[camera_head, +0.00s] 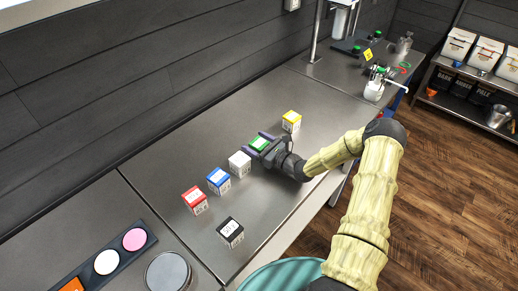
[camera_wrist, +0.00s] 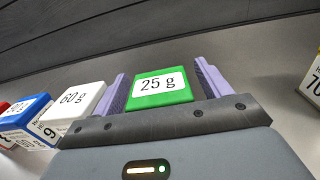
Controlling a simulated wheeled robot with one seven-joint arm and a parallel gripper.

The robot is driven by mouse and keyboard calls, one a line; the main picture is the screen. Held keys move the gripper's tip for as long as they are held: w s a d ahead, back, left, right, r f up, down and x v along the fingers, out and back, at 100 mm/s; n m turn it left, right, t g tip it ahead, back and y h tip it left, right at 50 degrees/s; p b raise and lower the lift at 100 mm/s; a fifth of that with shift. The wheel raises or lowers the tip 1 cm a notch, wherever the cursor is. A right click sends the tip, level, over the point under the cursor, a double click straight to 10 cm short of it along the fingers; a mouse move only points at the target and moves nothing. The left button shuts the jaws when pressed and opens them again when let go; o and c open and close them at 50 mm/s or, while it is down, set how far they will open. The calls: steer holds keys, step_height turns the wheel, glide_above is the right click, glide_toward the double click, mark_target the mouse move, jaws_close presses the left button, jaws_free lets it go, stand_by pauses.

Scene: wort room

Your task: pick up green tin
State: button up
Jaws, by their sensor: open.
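The green tin (camera_head: 259,143) stands on the steel worktop. In the wrist view the green tin (camera_wrist: 161,88) shows a white label reading "25 g". My gripper (camera_head: 263,142) is open around it. In the wrist view my gripper's purple fingers (camera_wrist: 162,86) stand one on each side of the tin, with narrow gaps visible. The tin's lower part is hidden behind my gripper body.
A white tin (camera_head: 240,163) stands close on the left, with blue (camera_head: 218,181), red (camera_head: 195,200) and black (camera_head: 230,232) tins beyond. A yellow tin (camera_head: 291,121) stands to the right. The worktop (camera_head: 160,180) is clear toward the wall.

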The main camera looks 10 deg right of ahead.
mark_target(257, 141)
steer(key=c, duration=1.1)
steer(key=shift+r, duration=0.15)
step_height(257, 141, up, 10)
steer(key=shift+f+b, duration=0.1)
steer(key=shift+b, duration=0.85)
